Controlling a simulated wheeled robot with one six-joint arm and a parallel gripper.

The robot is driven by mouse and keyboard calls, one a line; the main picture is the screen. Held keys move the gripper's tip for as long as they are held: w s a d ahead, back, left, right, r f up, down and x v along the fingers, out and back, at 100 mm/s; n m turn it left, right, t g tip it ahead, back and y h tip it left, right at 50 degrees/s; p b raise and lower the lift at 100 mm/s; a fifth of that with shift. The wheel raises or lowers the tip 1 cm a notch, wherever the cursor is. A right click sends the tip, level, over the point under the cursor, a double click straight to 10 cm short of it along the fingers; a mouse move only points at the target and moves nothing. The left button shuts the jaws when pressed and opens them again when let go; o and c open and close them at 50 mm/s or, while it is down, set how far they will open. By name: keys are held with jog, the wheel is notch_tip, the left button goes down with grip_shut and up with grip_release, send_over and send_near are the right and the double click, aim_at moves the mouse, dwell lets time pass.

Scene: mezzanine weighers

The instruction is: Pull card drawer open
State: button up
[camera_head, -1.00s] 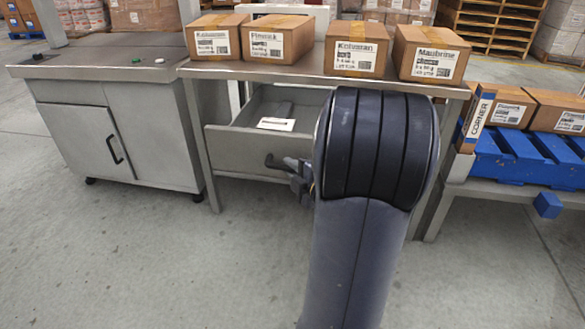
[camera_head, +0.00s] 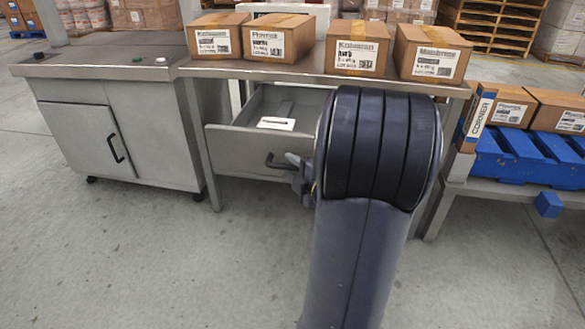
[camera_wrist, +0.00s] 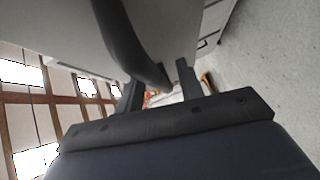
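The card drawer (camera_head: 245,150) under the steel table is pulled out, and its inside shows. A white card with a dark mark (camera_head: 276,124) lies in it. The dark bar handle (camera_head: 271,163) is on the drawer front; it looms large in the wrist view (camera_wrist: 128,45). My gripper (camera_head: 292,168) is at the right end of the handle, partly hidden by my arm. In the wrist view my gripper's two fingers (camera_wrist: 158,88) stand apart, with the handle's end between them and a gap beside the right finger. Whether a finger touches the handle is unclear.
Several cardboard boxes (camera_head: 268,37) stand on the steel table (camera_head: 310,66). A grey cabinet (camera_head: 120,130) is on the left. Blue pallets (camera_head: 510,155) on a low stand are at the right. The concrete floor (camera_head: 190,265) in front is clear.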

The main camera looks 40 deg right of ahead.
jog(key=s+r+p, duration=0.1)
jog(key=s+p, duration=0.1)
jog(key=s, duration=0.8)
jog(key=shift+s+a+r+p, duration=0.2)
jog(key=shift+a+r+p, duration=0.05)
jog(key=shift+a+p, duration=0.15)
jog(key=w+b, duration=0.1)
jog(key=w, duration=0.2)
jog(key=w+f+b, duration=0.1)
jog(key=w, duration=0.2)
jog(key=w+b, duration=0.1)
jog(key=w, duration=0.3)
jog(key=shift+d+f, duration=0.3)
jog(key=shift+d, duration=0.05)
jog(key=shift+w+d, duration=0.2)
jog(key=shift+w, duration=0.3)
